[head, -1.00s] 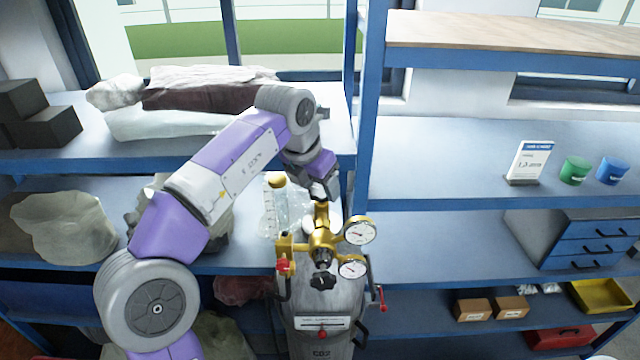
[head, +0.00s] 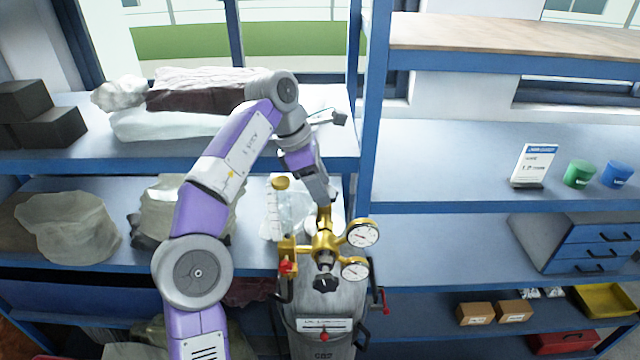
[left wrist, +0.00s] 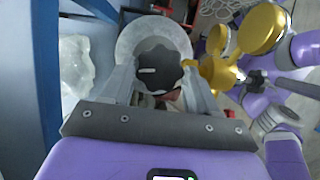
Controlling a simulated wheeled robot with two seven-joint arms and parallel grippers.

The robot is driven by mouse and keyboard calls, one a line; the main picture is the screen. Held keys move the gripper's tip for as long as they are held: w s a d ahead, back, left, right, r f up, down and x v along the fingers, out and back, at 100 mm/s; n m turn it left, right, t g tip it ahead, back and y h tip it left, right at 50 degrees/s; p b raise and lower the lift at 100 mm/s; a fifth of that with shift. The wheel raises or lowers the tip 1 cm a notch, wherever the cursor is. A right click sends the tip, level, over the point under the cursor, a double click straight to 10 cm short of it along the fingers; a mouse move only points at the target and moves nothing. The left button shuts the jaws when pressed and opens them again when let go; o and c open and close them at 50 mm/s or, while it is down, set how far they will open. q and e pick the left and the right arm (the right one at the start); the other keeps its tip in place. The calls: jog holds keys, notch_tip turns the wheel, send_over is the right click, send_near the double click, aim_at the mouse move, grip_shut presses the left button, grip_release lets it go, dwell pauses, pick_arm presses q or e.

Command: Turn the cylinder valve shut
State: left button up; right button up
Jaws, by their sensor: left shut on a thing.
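The grey gas cylinder (head: 312,310) stands upright in front of the shelves, with a brass regulator (head: 325,243) at its top. Two round gauges (head: 362,235) sit on the regulator's right side, and a black knob (head: 326,282) faces forward. My left gripper (head: 325,205) reaches down onto the cylinder top from behind the regulator. In the left wrist view a dark scalloped valve handwheel (left wrist: 158,72) sits between my left gripper's fingers (left wrist: 158,88), which are shut on it. In the head view the gripper hides the handwheel. My right gripper is out of view.
Clear bottles (head: 285,210) stand on the shelf close behind the gripper. A blue shelf post (head: 368,120) rises behind the cylinder. A red-handled fitting (head: 288,266) is at the regulator's left. The right middle shelf (head: 440,165) is mostly bare.

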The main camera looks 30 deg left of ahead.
pick_arm(q)
jog(key=shift+w+m+g, duration=0.15)
jog(key=shift+m+g, duration=0.25)
jog(key=shift+m, duration=0.7)
jog(key=o, duration=1)
jog(key=shift+o, duration=0.2)
